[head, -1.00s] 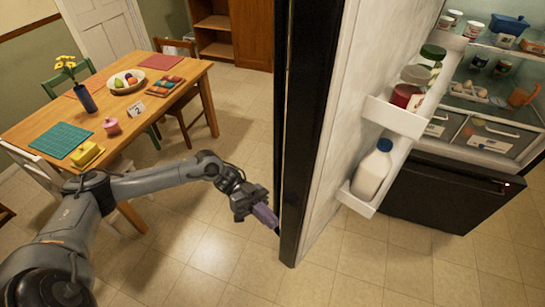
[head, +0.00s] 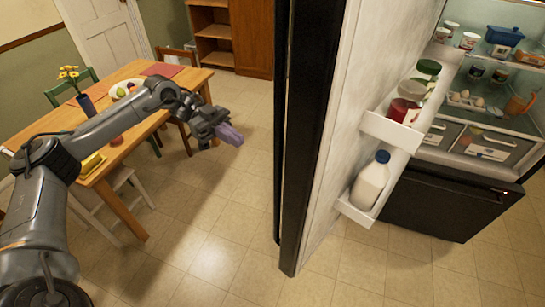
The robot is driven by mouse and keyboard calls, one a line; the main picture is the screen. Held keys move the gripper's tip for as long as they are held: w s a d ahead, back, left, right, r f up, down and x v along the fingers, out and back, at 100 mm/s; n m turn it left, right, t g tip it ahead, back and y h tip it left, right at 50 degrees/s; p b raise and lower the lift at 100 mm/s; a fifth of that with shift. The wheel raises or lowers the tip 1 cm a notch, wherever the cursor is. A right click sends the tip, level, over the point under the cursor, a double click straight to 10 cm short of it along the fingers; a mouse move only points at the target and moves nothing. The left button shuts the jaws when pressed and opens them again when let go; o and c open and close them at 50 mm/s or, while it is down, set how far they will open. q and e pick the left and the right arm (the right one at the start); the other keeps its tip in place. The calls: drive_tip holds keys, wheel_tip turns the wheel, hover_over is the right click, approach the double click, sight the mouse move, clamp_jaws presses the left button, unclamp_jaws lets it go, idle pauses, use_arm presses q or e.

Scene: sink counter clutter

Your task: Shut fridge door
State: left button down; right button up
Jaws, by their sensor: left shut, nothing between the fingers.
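The fridge door (head: 340,110) stands wide open in the head view, its dark outer edge to the left and its white inner side facing right. Its shelves hold a milk bottle (head: 370,180) and several jars (head: 410,90). The lit fridge interior (head: 490,90) shows at the right, above a dark lower drawer (head: 445,203). My left gripper (head: 228,136) is shut and empty. It is to the left of the door's outer edge, apart from it, over the floor. My right gripper is not in view.
A wooden table (head: 140,72) with a flower vase (head: 86,104), a fruit bowl and other items stands at the left, partly behind my left arm. Chairs surround it. A wooden shelf unit (head: 230,38) stands at the back. The tiled floor (head: 200,220) between table and door is clear.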

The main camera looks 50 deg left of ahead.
use_arm(q)
drive_tip(key=w+d+p, duration=0.1)
drive_tip(key=d+p, duration=0.5)
drive_tip(key=d, duration=0.6)
drive_tip(key=shift+p, duration=0.4)
drive_tip(key=shift+d, duration=0.15)
